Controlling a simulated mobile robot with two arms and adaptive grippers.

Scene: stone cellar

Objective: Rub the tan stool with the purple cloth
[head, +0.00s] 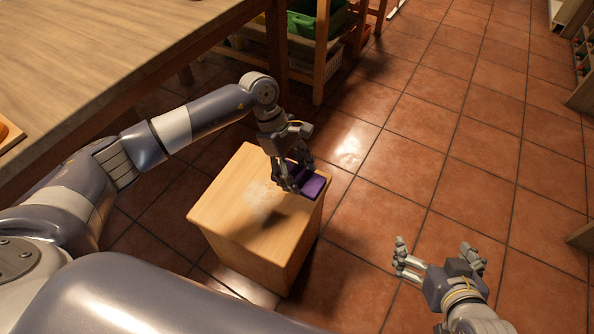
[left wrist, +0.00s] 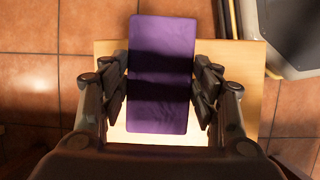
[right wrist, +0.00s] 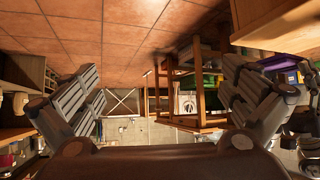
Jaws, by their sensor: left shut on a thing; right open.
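The tan stool (head: 225,205) is a box-shaped wooden block standing on the tiled floor in the middle of the head view. A pale, whitish patch shows on its top. The purple cloth (head: 313,187) is a flat folded pad at the right part of the stool top. My left gripper (head: 290,185) is shut on the cloth. In the left wrist view the cloth (left wrist: 160,75) lies between both fingers, over the stool top (left wrist: 240,70); I cannot tell whether it touches the top. My right gripper (head: 440,258) is open and empty, to the right of the stool above the floor.
A large wooden table (head: 110,60) fills the upper left of the head view. A wooden rack with a green crate (head: 305,22) stands behind the stool. Shelves (head: 580,60) line the far right edge. The tiled floor (head: 420,130) between them is clear.

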